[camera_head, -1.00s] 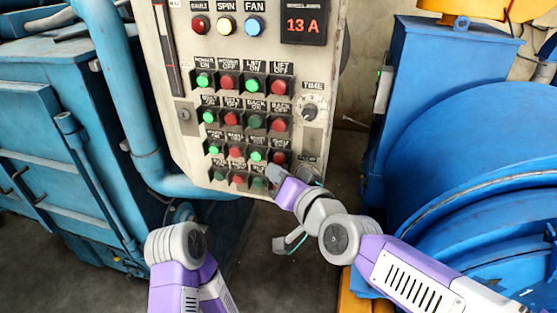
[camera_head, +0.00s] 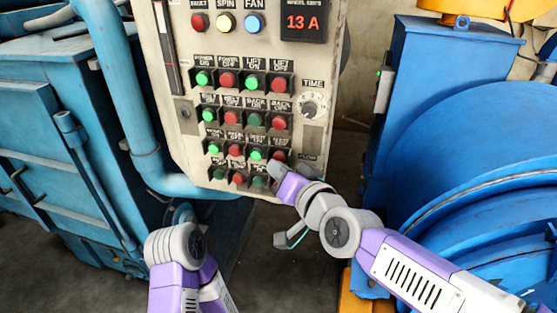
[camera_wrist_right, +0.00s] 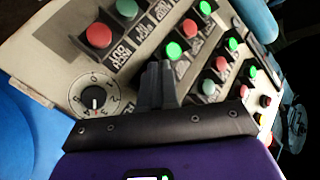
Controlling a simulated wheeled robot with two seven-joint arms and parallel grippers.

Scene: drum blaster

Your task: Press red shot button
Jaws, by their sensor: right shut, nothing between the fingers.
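The control panel (camera_head: 318,128) carries rows of green and red push buttons. Red buttons show in its right column, with one low red button (camera_head: 280,156) just above my right gripper (camera_head: 272,172). Another red button (camera_head: 238,179) sits in the bottom row, left of the gripper. The small labels are too blurred to tell which is the shot button. My right gripper is shut and empty, its tips over the panel's lower right part; contact cannot be told. In the right wrist view its closed fingers (camera_wrist_right: 158,82) point at the panel among the buttons. My left gripper is out of view.
A time dial (camera_head: 309,110) is right of the buttons, and a red display (camera_head: 303,24) reads 13 A. Blue machinery (camera_head: 470,150) stands close on the right. A blue cabinet (camera_head: 40,150) and pipe (camera_head: 125,90) are on the left.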

